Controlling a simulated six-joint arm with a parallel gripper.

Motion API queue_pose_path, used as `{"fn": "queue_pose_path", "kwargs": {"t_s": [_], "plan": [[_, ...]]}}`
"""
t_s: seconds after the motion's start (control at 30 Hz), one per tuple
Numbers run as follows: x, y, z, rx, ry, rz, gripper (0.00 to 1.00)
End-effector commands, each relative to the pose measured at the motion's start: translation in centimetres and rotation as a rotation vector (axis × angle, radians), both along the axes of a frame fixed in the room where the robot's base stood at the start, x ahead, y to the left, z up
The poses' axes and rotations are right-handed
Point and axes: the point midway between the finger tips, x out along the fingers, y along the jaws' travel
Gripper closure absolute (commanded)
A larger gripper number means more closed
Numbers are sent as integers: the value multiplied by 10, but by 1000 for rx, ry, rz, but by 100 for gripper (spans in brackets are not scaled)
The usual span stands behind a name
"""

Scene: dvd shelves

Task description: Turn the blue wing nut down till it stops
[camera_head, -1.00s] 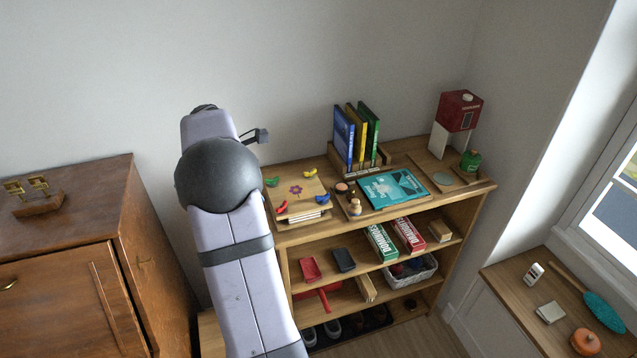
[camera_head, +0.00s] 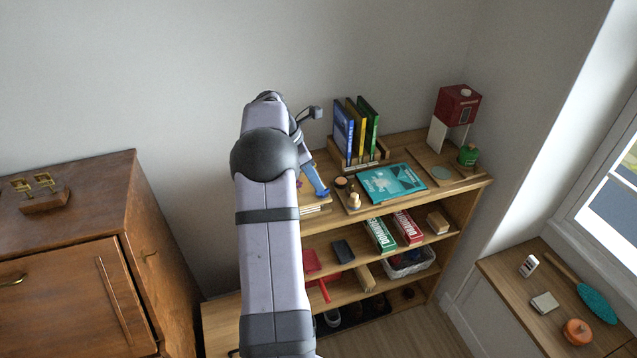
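The flower press (camera_head: 314,208) lies at the left end of the shelf unit's top; my arm hides most of it. My gripper (camera_head: 319,186) points down at the press's right front corner, seen edge-on as a narrow blue-grey shape. The blue wing nut (camera_head: 323,193) is at that corner, at the gripper's tip. I cannot tell whether the fingers touch it or are closed around it. The other wing nuts are hidden behind my arm.
A small wooden peg figure (camera_head: 354,201) and a round pot (camera_head: 341,183) stand just right of the press. A teal book (camera_head: 392,184) lies beyond them. Upright books (camera_head: 356,130) stand behind. A red and white box (camera_head: 455,115) stands at the far right.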

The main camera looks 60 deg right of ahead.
Motion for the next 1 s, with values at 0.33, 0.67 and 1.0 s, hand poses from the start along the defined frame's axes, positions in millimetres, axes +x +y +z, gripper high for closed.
{"fn": "queue_pose_path", "kwargs": {"t_s": [0.33, 0.67, 1.0], "plan": [[-9, -8, -29, 0, 0, -1, 74], [-9, -9, -31, 0, 0, -1, 79], [-9, -9, -30, 0, 0, -4, 100]]}}
